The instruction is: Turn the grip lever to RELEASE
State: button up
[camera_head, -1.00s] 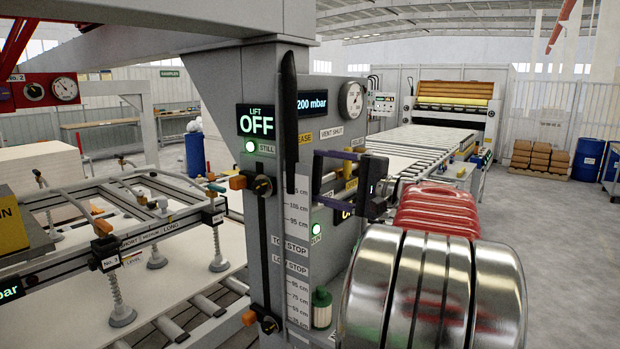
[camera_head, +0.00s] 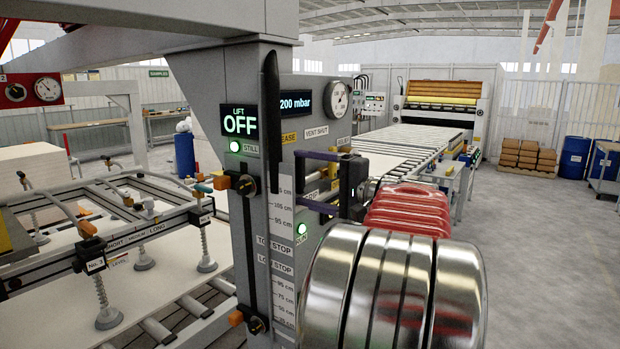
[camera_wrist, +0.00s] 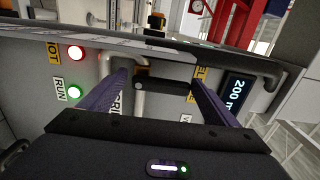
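My gripper (camera_head: 308,181) has dark purple fingers held apart, one above the other in the head view, in front of the grey control panel (camera_head: 318,120). In the wrist view the two fingers of my gripper (camera_wrist: 160,75) show wide apart. A partly covered GRIP label (camera_wrist: 117,103) is by the left finger. A yellow label ending in EASE (camera_head: 289,138) is above my gripper in the head view. The fingers hide the lever in the head view.
A grey column with a LIFT OFF display (camera_head: 240,124) and a long black upright bar (camera_head: 272,120) stands left of my gripper. A display reads 200 mbar (camera_head: 296,104). A roller conveyor (camera_head: 410,143) lies behind.

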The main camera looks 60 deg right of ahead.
jog(key=o, duration=0.4)
jog(key=shift+d, duration=0.1)
jog(key=shift+c, duration=0.2)
jog(key=shift+r, duration=0.1)
jog(key=s, duration=1.3)
jog(key=shift+s, duration=0.4)
